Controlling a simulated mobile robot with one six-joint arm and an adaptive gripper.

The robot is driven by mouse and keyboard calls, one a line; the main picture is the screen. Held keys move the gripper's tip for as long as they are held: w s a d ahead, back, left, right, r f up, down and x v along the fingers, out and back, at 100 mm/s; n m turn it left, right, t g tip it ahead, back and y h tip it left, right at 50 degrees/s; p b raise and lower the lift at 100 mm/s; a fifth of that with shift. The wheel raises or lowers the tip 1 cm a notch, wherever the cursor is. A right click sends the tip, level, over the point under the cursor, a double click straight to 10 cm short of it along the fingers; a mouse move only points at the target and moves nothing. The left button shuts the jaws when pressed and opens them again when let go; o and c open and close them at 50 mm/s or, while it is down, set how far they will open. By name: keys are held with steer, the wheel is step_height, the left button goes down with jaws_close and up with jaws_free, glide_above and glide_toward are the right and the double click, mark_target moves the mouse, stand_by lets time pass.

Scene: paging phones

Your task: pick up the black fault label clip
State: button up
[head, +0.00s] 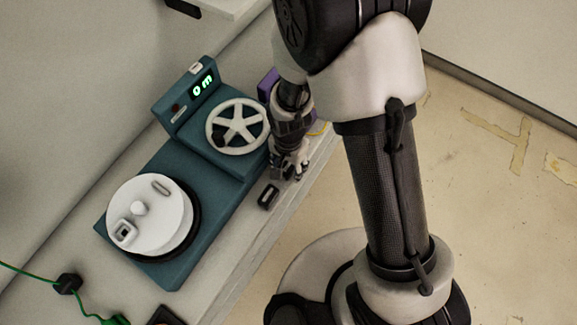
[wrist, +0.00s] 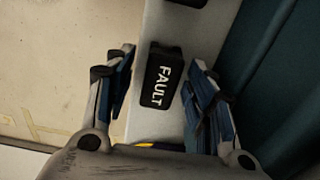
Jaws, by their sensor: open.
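The black fault label clip (wrist: 163,80) lies on the pale ledge in the wrist view, with FAULT in white letters on its top. My gripper (wrist: 162,58) is open, with one finger on each side of the clip. Gaps show between the clip and both fingers, and its height above the clip is hard to judge. In the head view my gripper (head: 287,172) is low over the bench edge beside the teal machine, and the clip is mostly hidden or too small to tell there.
Another black piece (head: 268,195) lies on the bench just nearer than my gripper. The teal machine (head: 180,262) with a white disc and spoked wheel stands close on the left. A purple object (head: 268,82) is behind my gripper. Open floor (head: 490,190) lies right.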

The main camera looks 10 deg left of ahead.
steer(key=shift+c, duration=0.4)
steer(key=c, duration=0.9)
steer(key=shift+r, duration=0.1)
